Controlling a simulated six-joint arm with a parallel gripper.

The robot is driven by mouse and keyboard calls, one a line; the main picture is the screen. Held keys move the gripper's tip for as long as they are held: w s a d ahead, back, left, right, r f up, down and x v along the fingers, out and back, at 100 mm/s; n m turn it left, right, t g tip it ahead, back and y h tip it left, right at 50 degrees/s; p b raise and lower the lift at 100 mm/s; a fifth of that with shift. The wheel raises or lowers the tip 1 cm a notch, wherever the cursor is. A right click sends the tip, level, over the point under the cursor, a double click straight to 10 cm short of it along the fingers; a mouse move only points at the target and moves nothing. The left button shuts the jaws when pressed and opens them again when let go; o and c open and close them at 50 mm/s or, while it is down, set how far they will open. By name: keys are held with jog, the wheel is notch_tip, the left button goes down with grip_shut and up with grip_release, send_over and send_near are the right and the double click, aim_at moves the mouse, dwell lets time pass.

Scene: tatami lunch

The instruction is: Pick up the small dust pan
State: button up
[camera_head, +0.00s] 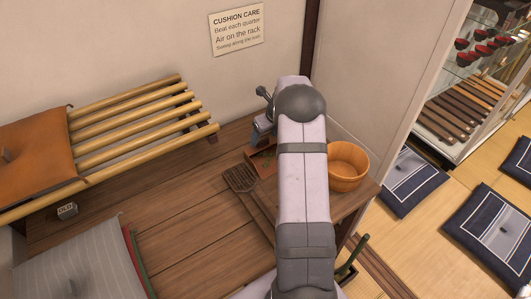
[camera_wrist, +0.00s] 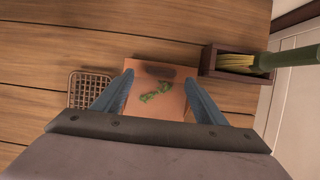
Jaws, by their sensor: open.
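A flat reddish-brown piece (camera_wrist: 172,105), likely the small dust pan, lies on the wooden boards in the wrist view. It has a dark oval patch near its far edge and a green mark or scrap near its middle. My gripper (camera_wrist: 157,80) is open, with its blue-grey fingers apart over the piece's two sides. I cannot tell whether they touch it. The near part is hidden behind the gripper body. In the head view the piece (camera_head: 263,163) shows partly, left of my arm, with my gripper (camera_head: 259,141) just above it.
A woven grid (camera_wrist: 90,88) lies close on the left. A dark box (camera_wrist: 236,64) with yellow bristles and a green handle (camera_wrist: 290,57) stands on the right. A wooden tub (camera_head: 347,167) is right of my arm. Boards on the left are mostly clear before the bamboo rack (camera_head: 140,122).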

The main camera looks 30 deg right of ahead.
jog(key=shift+p+x, duration=0.35)
jog(key=shift+x, duration=1.4)
jog(key=shift+d, duration=0.1)
jog(key=c, duration=1.1)
jog(key=shift+c, duration=0.2)
jog(key=shift+r, duration=0.15)
notch_tip(320, 180, up, 10)
jog(key=b, duration=0.2)
notch_tip(320, 180, up, 7)
jog(key=p, duration=0.8)
send_over(264, 141)
jog(key=shift+s, duration=0.3)
